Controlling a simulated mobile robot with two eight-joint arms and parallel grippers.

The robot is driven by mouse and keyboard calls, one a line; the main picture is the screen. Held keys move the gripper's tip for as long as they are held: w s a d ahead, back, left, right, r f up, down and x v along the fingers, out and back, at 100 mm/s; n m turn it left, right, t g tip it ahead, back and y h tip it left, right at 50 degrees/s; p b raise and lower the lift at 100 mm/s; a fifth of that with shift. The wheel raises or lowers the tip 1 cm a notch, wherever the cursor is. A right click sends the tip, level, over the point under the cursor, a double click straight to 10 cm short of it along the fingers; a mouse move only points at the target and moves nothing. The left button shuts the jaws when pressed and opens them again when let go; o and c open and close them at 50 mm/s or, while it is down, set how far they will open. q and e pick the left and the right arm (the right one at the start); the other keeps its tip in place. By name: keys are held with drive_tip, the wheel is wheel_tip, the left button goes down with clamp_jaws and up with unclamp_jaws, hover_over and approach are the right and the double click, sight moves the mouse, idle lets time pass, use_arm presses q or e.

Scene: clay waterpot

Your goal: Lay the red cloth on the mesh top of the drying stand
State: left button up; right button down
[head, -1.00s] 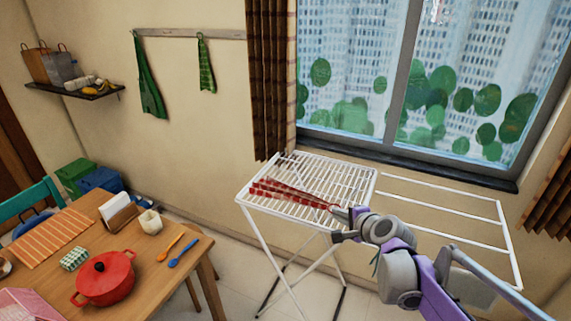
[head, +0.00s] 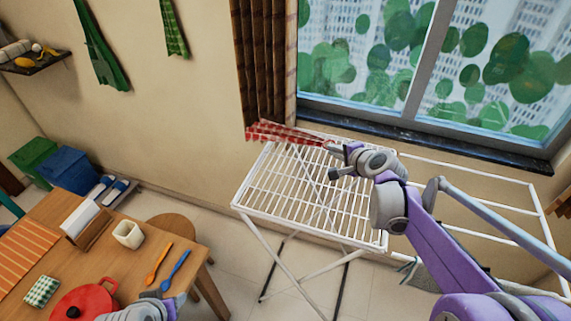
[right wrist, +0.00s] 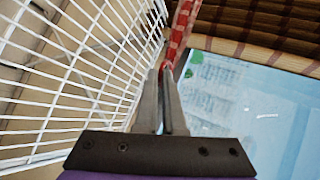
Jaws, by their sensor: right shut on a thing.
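The red checked cloth (head: 285,132) is a narrow folded strip over the far edge of the drying stand's mesh top (head: 290,190). Its free end points left, toward the curtain. Whether it touches the bars I cannot tell. My right gripper (head: 333,150) is shut on the cloth's right end, over the mesh's far right part. In the right wrist view, the cloth (right wrist: 180,32) runs up from between the fingers (right wrist: 166,78), with the white mesh (right wrist: 75,75) on the left. Part of my left arm shows at the bottom of the head view; its fingers do not show.
The stand's open side rails (head: 480,175) extend right, below the window. A brown curtain (head: 262,65) hangs behind the stand. A wooden table (head: 120,270) with a red pot (head: 85,303), spoons and a white cup stands lower left. A round stool (head: 172,228) is between.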

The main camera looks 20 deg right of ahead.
drive_tip(key=f+b, duration=0.1)
drive_tip(key=f, duration=0.2)
drive_tip(key=f+b, duration=0.3)
drive_tip(key=f, duration=0.2)
drive_tip(key=shift+s+f, duration=0.35)
drive_tip(key=shift+w+f+b, duration=0.1)
drive_tip(key=shift+f+b, duration=0.5)
use_arm(q)
drive_tip(key=s+f, duration=0.3)
drive_tip(key=f, duration=0.4)
drive_tip(key=shift+s+f+g, duration=0.25)
drive_tip(key=shift+s+g, duration=0.05)
drive_tip(key=shift+s, duration=0.05)
use_arm(e)
drive_tip(key=c, duration=1.2)
unclamp_jaws()
